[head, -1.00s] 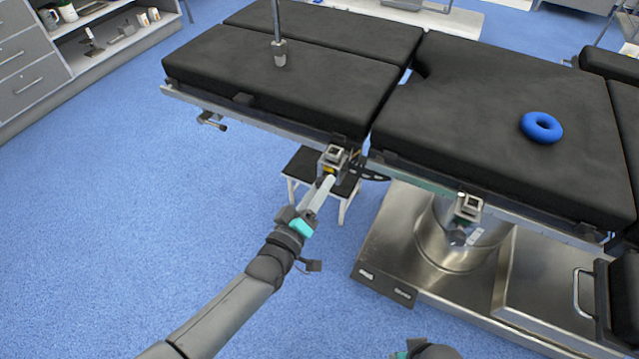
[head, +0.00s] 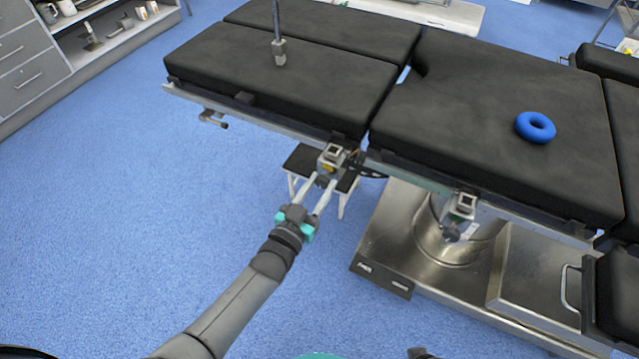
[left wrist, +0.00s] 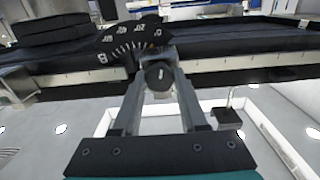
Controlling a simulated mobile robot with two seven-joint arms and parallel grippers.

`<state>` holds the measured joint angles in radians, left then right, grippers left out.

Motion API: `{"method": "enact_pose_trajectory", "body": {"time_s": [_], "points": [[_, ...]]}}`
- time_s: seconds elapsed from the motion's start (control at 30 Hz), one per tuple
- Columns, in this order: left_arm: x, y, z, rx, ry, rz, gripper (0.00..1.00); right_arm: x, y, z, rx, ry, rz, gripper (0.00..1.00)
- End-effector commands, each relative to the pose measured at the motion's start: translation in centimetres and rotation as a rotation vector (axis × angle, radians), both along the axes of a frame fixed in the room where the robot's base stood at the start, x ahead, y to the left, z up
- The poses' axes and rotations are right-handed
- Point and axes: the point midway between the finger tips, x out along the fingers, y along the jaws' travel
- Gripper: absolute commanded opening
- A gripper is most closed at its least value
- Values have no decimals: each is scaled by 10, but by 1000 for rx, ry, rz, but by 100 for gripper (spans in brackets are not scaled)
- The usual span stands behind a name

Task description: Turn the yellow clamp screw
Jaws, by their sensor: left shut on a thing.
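A grey metal clamp (head: 333,154) sits on the side rail of the operating table, near the gap between two black pads. Its screw, below the socket, is mostly hidden by my gripper in the head view. My left gripper (head: 325,178) reaches up to it from below. In the left wrist view, the two fingers close in on a round, dark grey screw end (left wrist: 159,75) with a pale mark. The left gripper is shut on the screw, one finger on each side. My right gripper is not seen.
A second clamp (head: 461,204) sits farther right on the rail. A blue ring (head: 536,127) lies on the right pad. A dark stool (head: 303,160) stands under the table, behind the gripper. A numbered black dial (left wrist: 130,42) is close to the screw. Blue floor at left is clear.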

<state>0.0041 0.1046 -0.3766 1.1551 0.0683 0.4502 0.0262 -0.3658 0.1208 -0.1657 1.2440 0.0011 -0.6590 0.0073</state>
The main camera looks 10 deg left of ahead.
Motion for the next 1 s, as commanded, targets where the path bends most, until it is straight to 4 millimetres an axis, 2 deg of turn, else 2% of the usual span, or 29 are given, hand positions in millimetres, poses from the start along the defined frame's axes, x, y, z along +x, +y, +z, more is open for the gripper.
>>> {"method": "enact_pose_trajectory", "body": {"time_s": [0.3,0.83,0.87,1.0], "points": [[0,0,0,104,-38,0,0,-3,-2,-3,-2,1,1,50],[0,0,0,126,-46,-1,0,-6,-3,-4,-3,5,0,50],[0,0,0,126,-46,-1,45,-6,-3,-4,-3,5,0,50],[0,0,0,124,-45,-1,61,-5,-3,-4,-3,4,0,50]]}}
